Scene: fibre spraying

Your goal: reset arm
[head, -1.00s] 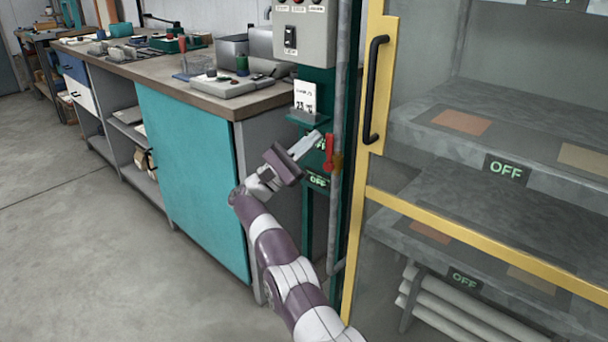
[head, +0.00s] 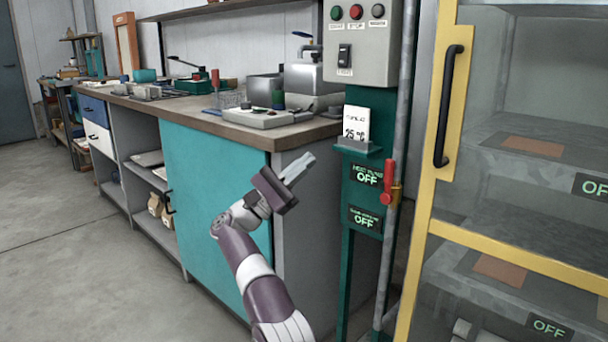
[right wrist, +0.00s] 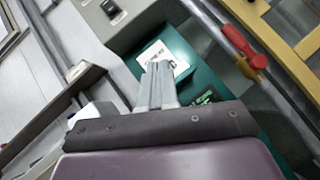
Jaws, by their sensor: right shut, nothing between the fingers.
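My right gripper (head: 299,168) is shut and empty. In the head view it is raised in front of the end of the workbench, to the left of the green post (head: 345,250). A red valve handle (head: 388,175) on a grey pipe stands to the right of the gripper, clear of it. In the right wrist view the closed fingers (right wrist: 158,75) point toward the white 25 °C card (right wrist: 163,62), and the red handle (right wrist: 247,45) is at upper right. My left gripper is not in view.
A grey control box (head: 363,40) with buttons and a switch tops the post. Two small displays (head: 366,175) read OFF. The yellow-framed glass cabinet (head: 500,251) is at right. The workbench (head: 215,125) with a teal door is at left. The grey floor (head: 80,265) is open.

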